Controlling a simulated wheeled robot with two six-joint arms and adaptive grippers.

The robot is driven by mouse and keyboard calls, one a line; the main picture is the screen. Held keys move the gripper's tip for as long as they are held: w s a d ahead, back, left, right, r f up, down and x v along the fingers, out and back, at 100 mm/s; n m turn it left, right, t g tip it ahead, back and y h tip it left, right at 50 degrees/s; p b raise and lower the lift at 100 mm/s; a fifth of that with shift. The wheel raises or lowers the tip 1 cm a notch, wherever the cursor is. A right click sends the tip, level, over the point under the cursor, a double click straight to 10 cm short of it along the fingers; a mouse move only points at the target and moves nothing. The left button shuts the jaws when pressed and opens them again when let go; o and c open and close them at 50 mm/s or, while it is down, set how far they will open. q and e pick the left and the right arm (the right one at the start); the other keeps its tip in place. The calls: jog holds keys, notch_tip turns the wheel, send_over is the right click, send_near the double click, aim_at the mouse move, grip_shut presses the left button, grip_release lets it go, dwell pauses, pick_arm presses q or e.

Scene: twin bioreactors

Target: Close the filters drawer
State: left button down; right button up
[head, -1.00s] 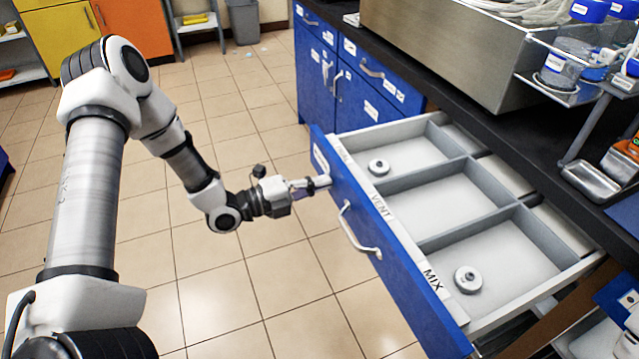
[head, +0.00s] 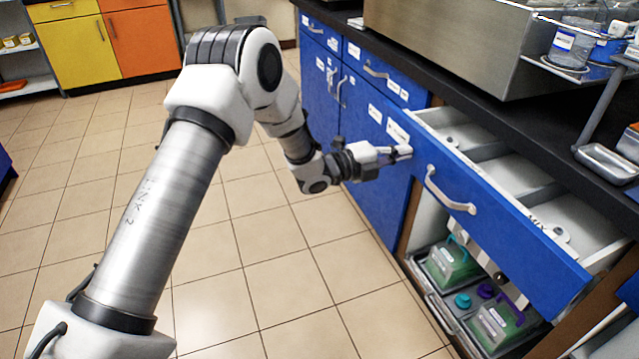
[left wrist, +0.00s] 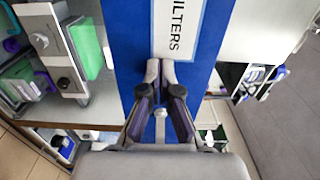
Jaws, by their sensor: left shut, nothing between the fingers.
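The filters drawer (head: 510,232) has a blue front with a pale handle (head: 446,196) and stands partly open. Its grey compartments show behind the front, with a small round part (head: 558,232) near the MIX label. My left gripper (head: 404,153) is shut and empty, with its fingertips at the left end of the drawer front. In the left wrist view the shut fingertips (left wrist: 161,68) meet the blue front (left wrist: 133,60) just by the FILTERS label (left wrist: 176,30). I cannot tell whether they press on it. My right gripper is out of view.
Below the drawer, an open shelf holds green-filled containers (head: 452,262) in trays. Black countertop (head: 480,105) with a steel box (head: 450,45) lies above. Closed blue cabinets (head: 355,110) stand to the left. The tiled floor (head: 260,260) in front is clear.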

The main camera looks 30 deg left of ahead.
aim_at(454, 145)
pick_arm(q)
jog(key=b+x, duration=0.2)
jog(key=x, duration=1.2)
jog(key=shift+w+d+f+b, duration=0.1)
jog(key=shift+w+d+b, duration=0.2)
jog(key=shift+b, duration=0.1)
jog(key=shift+w+d, duration=0.15)
jog(key=shift+w, duration=0.1)
jog(key=shift+r, duration=0.3)
jog(key=shift+w+r, duration=0.1)
